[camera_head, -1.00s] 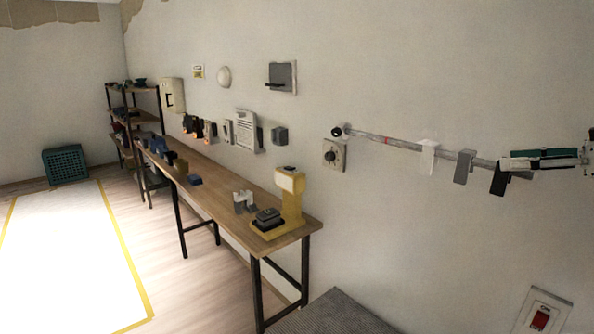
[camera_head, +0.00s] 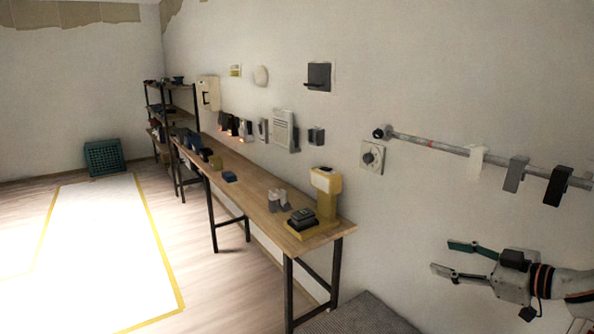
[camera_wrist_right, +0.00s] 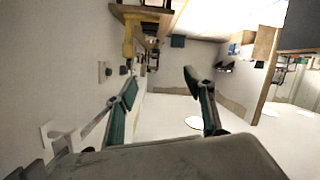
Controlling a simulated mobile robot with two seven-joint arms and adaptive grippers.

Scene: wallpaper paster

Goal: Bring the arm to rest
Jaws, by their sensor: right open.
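My right gripper (camera_head: 458,259) is at the lower right of the head view, with its arm coming in from the right edge. Its two fingers are spread apart with nothing between them. It is below the wall rail and right of the workbench, touching neither. In the right wrist view the gripper's green-padded fingers (camera_wrist_right: 160,92) stand wide apart, with open room between them. My left gripper is in neither view.
A wall rail (camera_head: 432,144) with several hanging clips runs above my right gripper. A wooden workbench (camera_head: 250,188) with a yellow device (camera_head: 326,195) stands along the wall. A green crate (camera_head: 103,157) sits in the far corner. The pale floor mat (camera_head: 100,250) is clear.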

